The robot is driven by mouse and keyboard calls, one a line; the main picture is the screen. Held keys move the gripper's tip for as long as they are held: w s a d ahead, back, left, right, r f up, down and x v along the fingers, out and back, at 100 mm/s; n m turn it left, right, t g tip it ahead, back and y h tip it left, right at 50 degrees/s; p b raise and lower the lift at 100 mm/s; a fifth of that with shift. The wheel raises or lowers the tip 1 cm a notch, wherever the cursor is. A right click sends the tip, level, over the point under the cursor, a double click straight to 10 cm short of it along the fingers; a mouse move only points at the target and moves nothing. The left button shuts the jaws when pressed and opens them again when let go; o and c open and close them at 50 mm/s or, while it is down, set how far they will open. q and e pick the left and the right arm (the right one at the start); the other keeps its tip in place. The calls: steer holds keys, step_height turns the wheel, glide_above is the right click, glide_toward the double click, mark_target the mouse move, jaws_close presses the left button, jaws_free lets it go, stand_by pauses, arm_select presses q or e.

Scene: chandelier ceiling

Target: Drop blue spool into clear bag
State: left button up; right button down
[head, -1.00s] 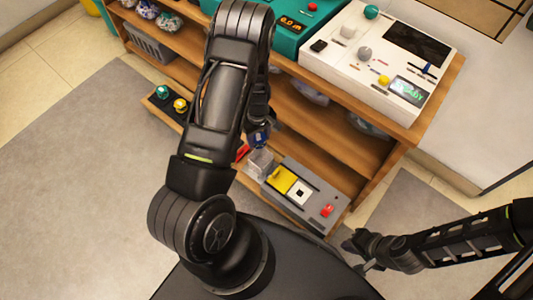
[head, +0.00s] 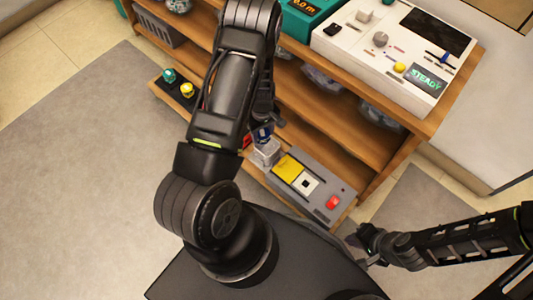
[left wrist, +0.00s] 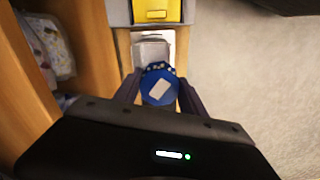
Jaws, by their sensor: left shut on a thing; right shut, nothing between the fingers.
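The blue spool (left wrist: 160,86) with a pale square on its end sits between the fingers of my left gripper (left wrist: 160,95), which is shut on it. The spool also shows in the head view (head: 262,134), partly hidden by my arm. The clear bag (left wrist: 153,50) stands just beyond the spool in the left wrist view. In the head view the bag (head: 266,153) is right below the spool, at the left end of a grey device. Whether the spool touches the bag I cannot tell. My right gripper (head: 366,245) is shut and empty at the lower right, away from the shelf.
The grey device (head: 318,193) with a yellow panel and red switch lies on the low shelf beside the bag. A wooden shelf unit (head: 345,140) rises behind, carrying a white console (head: 385,55). Green and yellow knobs (head: 178,82) sit left of my arm. Grey floor is open at left.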

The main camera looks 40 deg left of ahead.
arm_select(q)
steer(key=shift+f+b, duration=0.35)
steer(key=shift+f, duration=0.5)
steer(key=o, duration=1.5)
steer(key=shift+r, duration=0.1)
step_height(320, 180, up, 7)
steer(key=shift+f+p, duration=0.15)
steer(key=shift+p, duration=1)
steer(key=shift+r, duration=0.55)
